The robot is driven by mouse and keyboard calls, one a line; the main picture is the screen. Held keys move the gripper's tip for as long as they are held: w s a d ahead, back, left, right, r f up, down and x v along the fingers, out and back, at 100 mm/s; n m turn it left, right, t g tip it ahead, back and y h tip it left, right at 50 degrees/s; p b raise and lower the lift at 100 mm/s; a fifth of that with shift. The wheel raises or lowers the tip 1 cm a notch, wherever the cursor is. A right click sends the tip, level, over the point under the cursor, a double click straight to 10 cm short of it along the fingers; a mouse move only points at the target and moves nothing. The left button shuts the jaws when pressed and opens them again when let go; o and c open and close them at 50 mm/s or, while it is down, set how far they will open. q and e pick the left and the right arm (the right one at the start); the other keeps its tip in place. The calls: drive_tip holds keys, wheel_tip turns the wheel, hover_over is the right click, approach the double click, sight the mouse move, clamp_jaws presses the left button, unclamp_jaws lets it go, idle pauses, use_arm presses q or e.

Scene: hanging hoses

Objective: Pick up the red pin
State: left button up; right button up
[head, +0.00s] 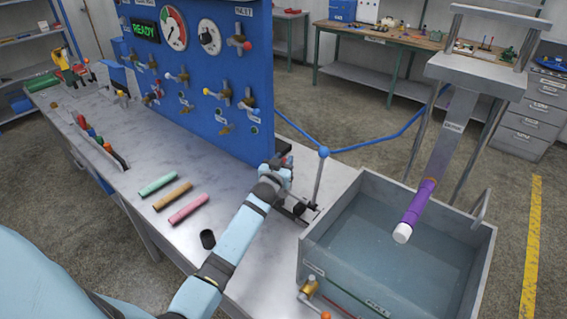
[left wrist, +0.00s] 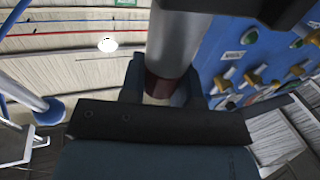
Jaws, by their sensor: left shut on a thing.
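My left gripper (head: 284,168) is at the right end of the workbench, close to the foot of the blue panel. In the left wrist view the gripper (left wrist: 163,86) is shut on a dark red piece (left wrist: 158,88), which looks like the red pin. Only a short part of it shows between the fingers. A grey cylinder (left wrist: 178,38) stands right beyond it and hides more of it; I cannot tell whether they touch. In the head view the gripper mostly covers the pin. My right gripper is in neither view.
Green (head: 158,184), orange (head: 173,196) and pink (head: 188,209) rods lie on the bench (head: 130,212). The blue panel (head: 222,125) with valves rises behind. Right of the gripper is a water tank (head: 340,283), with a purple hose (head: 418,204) hanging over it.

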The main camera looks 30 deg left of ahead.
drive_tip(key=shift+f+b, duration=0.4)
drive_tip(key=shift+b, duration=0.05)
use_arm(q)
wheel_tip(320, 180, up, 20)
drive_tip(key=shift+s, duration=0.1)
